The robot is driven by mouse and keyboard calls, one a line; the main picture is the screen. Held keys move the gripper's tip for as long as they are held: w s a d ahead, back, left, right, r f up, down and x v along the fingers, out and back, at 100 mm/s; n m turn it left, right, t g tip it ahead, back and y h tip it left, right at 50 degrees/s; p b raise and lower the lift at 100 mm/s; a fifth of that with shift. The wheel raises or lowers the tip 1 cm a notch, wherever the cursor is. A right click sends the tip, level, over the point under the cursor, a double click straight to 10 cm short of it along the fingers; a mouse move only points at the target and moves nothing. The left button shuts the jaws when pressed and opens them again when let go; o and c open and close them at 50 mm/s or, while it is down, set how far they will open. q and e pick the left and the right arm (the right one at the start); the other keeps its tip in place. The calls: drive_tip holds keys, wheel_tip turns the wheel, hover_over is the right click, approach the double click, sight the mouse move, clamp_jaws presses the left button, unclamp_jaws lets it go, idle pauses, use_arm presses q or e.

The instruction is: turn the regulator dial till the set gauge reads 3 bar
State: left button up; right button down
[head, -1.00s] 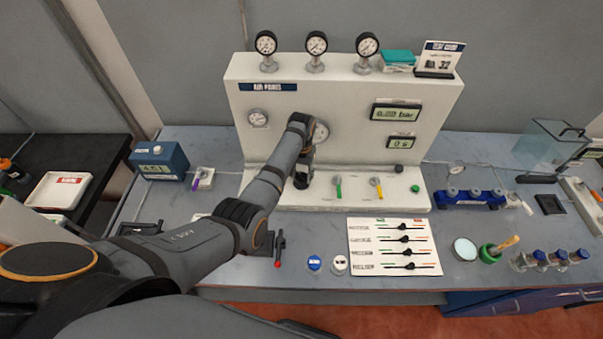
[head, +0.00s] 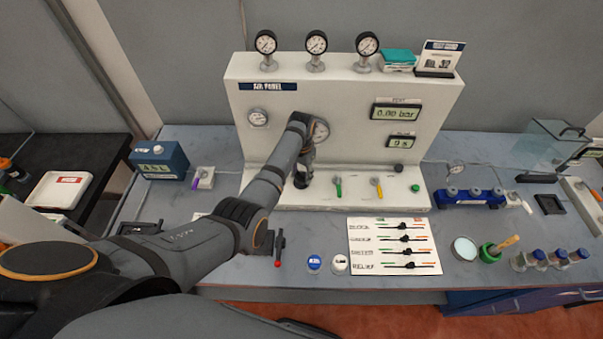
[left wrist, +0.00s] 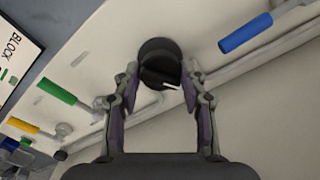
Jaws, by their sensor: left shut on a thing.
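The black regulator dial (left wrist: 160,66) sits between the two fingers of my left gripper (left wrist: 163,92) in the left wrist view. Its white mark points to the right and slightly down there. In the head view my left gripper (head: 303,172) reaches the lower front of the white air panel and is shut on the dial, which is mostly hidden. A round gauge (head: 321,130) on the panel face is partly covered by my arm. Another round gauge (head: 258,118) is clear to its left. I cannot tell which is the set gauge or read either needle. My right gripper is not in view.
Green (head: 338,187) and yellow (head: 377,186) handled valves stand right of the dial. A blue handle (left wrist: 245,33) is close to the gripper in the wrist view. The panel display (head: 397,113) reads 0.00 bar. A slider card (head: 394,246) lies in front.

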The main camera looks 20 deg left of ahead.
sight(302, 174)
use_arm(q)
drive_tip(key=o, duration=1.1)
drive_tip(key=shift+o, duration=0.2)
wheel_tip(302, 174, up, 12)
